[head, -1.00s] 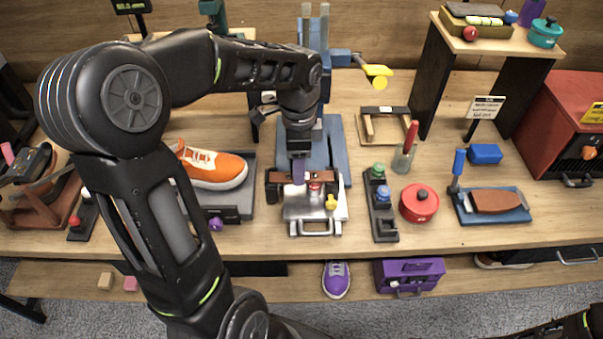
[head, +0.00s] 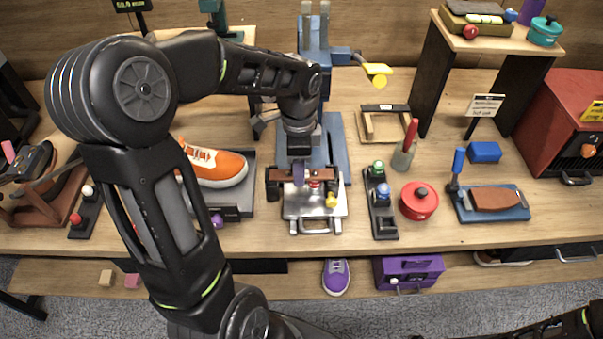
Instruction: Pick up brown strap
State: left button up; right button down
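The brown strap (head: 325,174) lies crosswise over the back part of a silver metal tray, with darker ends at both sides. My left gripper (head: 299,175) points down from above at the middle of the strap and covers part of it. Its fingers appear closed on the strap, though the gap between them is mostly hidden. A red knob and a yellow knob sit on the tray just in front of the strap. My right gripper is not in view; only a bit of my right arm shows in the bottom right corner.
The silver tray (head: 308,211) stands before a blue vise-like stand (head: 335,130). An orange sneaker (head: 218,169) sits left, behind my arm. A dark knob rack (head: 385,220) and red pot (head: 418,202) are right. A blue board (head: 505,214) holds a brown brush. Bare table lies along the front.

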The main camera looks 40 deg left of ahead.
pick_arm(q)
grip_shut()
dwell(0.4)
notch_tip(320, 180, up, 10)
jog(key=b, duration=0.1)
dwell(0.4)
dwell(0.4)
